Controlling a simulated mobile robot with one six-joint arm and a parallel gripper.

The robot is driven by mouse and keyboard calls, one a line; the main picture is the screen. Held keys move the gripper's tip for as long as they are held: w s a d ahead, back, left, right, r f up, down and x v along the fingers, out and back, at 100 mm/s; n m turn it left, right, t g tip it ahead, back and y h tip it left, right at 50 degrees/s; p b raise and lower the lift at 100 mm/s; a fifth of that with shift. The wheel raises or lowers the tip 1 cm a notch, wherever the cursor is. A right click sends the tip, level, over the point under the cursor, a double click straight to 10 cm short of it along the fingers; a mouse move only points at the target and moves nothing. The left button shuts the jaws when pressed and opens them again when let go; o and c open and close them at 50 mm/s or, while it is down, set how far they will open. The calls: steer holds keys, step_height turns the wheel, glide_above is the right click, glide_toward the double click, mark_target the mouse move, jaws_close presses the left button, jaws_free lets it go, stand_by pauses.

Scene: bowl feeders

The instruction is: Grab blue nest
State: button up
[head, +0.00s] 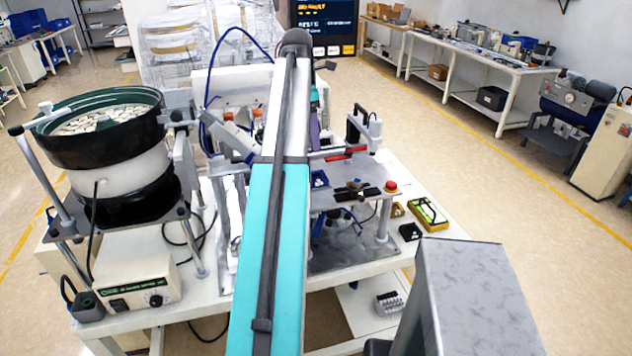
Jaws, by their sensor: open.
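A small blue block (320,180) with pale markings sits on the machine fixture, just right of my teal and white arm. It looks like the blue nest, but it is small and partly crowded by the parts around it. My arm rises through the middle of the head view and covers part of the machine. My gripper is not visible, so its place relative to the block cannot be seen.
A bowl feeder (105,130) with pale parts stands at left above a controller box (137,284). A black-handled clamp (362,128), a red button (390,187) and a yellow-black tray (429,212) lie right of the arm.

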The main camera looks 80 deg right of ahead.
steer(key=shift+f, duration=0.1)
stand_by(0.3)
steer(key=p, duration=0.2)
glide_above(316, 171)
steer(key=a, duration=0.3)
steer(key=shift+w+f, duration=0.15)
steer(key=shift+f, duration=4.05)
steer(key=shift+f+p, duration=0.1)
steer(key=shift+p, duration=0.25)
steer(key=shift+s+d+f+p, duration=0.15)
steer(key=shift+f+p, duration=0.5)
steer(key=shift+f, duration=0.6)
steer(key=shift+s+f+p, duration=0.1)
steer(key=shift+f+p, duration=0.5)
steer(key=shift+f, duration=0.65)
steer(key=c, duration=1.3)
